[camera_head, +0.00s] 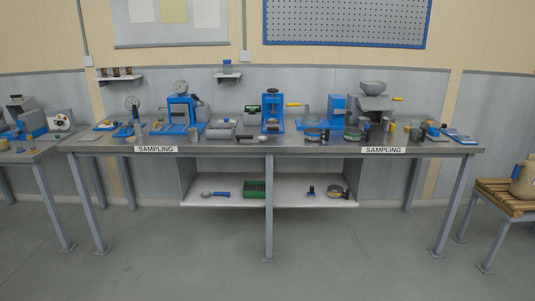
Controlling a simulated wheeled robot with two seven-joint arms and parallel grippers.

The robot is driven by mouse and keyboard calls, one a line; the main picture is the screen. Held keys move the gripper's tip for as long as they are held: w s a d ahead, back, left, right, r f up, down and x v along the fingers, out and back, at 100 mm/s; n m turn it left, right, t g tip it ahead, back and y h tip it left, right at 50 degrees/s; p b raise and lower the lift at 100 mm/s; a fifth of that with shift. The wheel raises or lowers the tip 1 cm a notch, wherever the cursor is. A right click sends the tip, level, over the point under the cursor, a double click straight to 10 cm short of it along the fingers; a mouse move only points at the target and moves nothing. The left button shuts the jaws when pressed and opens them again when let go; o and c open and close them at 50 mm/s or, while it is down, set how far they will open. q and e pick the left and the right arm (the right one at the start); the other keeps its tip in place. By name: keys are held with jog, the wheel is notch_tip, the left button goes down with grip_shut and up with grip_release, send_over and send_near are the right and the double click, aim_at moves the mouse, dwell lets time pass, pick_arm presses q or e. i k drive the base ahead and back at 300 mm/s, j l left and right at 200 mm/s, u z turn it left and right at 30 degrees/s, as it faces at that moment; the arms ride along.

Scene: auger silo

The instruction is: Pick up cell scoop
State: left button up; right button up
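No thing can be surely told as the cell scoop at this distance. A scoop-like tool (216,194) with a rounded grey head and a blue handle lies on the left part of the white lower shelf. A small blue scoop-like piece (123,131) lies on the left part of the workbench top, too small to tell. A dark-handled grey item (247,138) lies near the front edge at the middle of the bench. Neither of my grippers is in view.
The long grey workbench (300,150) carries several blue instruments, cups and dishes. A green tray (255,189) stands on the lower shelf (285,203). Another table (25,152) is at left, a wooden-topped stand (500,196) at right. The floor in front is clear.

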aim_at(262, 139)
jog(key=i, duration=3.25)
